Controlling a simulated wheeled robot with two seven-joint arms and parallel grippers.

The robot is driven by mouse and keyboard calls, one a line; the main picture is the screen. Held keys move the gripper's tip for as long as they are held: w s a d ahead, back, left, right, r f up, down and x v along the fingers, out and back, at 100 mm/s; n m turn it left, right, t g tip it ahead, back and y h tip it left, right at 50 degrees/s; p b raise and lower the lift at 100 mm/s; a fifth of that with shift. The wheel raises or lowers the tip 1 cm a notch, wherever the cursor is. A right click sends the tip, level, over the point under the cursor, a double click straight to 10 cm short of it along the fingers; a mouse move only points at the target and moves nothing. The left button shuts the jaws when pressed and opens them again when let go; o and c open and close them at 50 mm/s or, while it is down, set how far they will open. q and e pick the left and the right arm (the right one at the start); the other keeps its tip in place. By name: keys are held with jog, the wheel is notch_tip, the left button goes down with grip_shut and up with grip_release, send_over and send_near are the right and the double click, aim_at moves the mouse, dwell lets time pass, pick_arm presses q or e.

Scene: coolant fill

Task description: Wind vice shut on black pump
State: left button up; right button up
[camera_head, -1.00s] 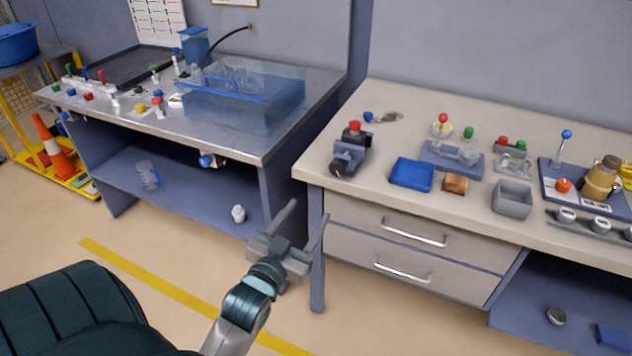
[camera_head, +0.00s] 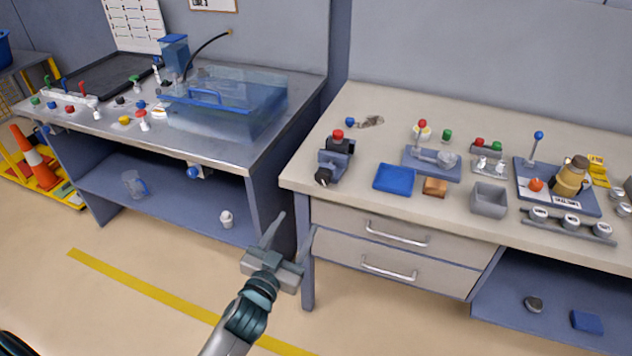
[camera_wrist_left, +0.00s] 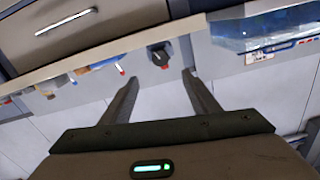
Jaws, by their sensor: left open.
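A grey-blue vice (camera_head: 333,166) stands at the left end of the beige bench, with a dark round knob (camera_head: 322,177) at its front end. A dark block with a red top (camera_head: 338,135) sits at the vice; I cannot tell whether the jaws touch it. In the left wrist view the dark knob (camera_wrist_left: 158,56) shows beyond the fingertips, near their middle line. My left gripper (camera_head: 296,222) is open and empty, in front of the bench's left corner, apart from the vice. It also shows in the left wrist view (camera_wrist_left: 160,77). My right gripper is out of view.
On the beige bench (camera_head: 300,175) right of the vice are a blue pad (camera_head: 394,180), a copper block (camera_head: 435,187) and a grey box (camera_head: 489,200). A metal bench with a clear blue tank (camera_head: 225,105) stands at left. The floor in front is open.

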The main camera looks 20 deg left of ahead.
pick_arm(q)
jog(key=shift+w, duration=0.15)
jog(key=p, duration=0.4)
send_near(322, 180)
jog(key=w, duration=0.9)
jog(key=shift+d, duration=0.1)
jog(key=c, duration=1)
jog(key=shift+c, duration=0.2)
